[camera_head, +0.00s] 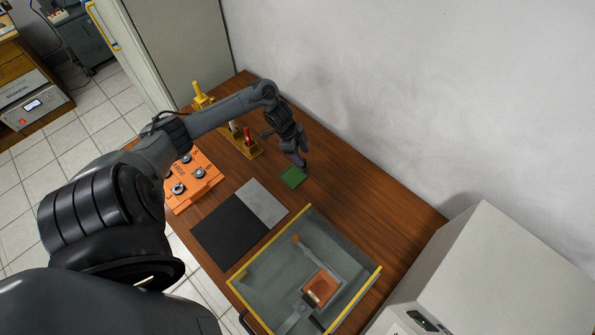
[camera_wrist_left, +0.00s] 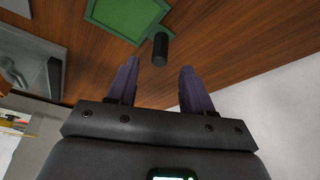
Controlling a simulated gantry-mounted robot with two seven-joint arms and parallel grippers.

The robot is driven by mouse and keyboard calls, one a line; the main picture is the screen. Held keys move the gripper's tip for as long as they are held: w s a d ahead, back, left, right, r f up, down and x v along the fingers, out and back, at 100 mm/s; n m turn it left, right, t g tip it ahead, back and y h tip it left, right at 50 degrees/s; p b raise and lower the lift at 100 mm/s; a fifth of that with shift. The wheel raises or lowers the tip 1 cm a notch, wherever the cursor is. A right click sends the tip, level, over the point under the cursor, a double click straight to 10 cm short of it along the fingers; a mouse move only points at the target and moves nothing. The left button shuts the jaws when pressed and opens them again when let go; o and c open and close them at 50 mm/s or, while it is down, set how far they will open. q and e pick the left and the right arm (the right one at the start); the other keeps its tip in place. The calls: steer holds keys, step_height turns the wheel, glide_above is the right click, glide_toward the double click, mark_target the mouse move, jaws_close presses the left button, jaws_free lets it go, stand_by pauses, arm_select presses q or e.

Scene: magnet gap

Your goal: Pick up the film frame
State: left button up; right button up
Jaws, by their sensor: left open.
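The film frame (camera_head: 292,177) is a small green square lying on the brown wooden table, near the wall. In the left wrist view the green film frame (camera_wrist_left: 128,14) shows at the top, cut off by the picture edge, with a short black post (camera_wrist_left: 160,48) at its corner. My left gripper (camera_head: 301,162) is right beside the frame, at its wall side. In the wrist view my left gripper (camera_wrist_left: 159,68) has its two purple fingers apart with nothing between them. The black post is just beyond the fingertips, in line with the gap. My right gripper is not in view.
A clear box with yellow edges (camera_head: 366,287) stands in front, with an orange piece (camera_head: 321,286) inside. A black mat (camera_head: 228,230) and a grey plate (camera_head: 261,202) lie left of it. An orange box with knobs (camera_head: 192,180) and a yellow rack (camera_head: 247,148) are further left.

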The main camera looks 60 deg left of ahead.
mark_target(296, 170)
arm_select(q)
steer(key=shift+s+b+x, duration=0.15)
steer(key=shift+x, duration=1)
steer(key=shift+s+b+x, duration=0.15)
steer(key=shift+x, duration=1)
steer(key=shift+a+f, duration=0.15)
jaws_close()
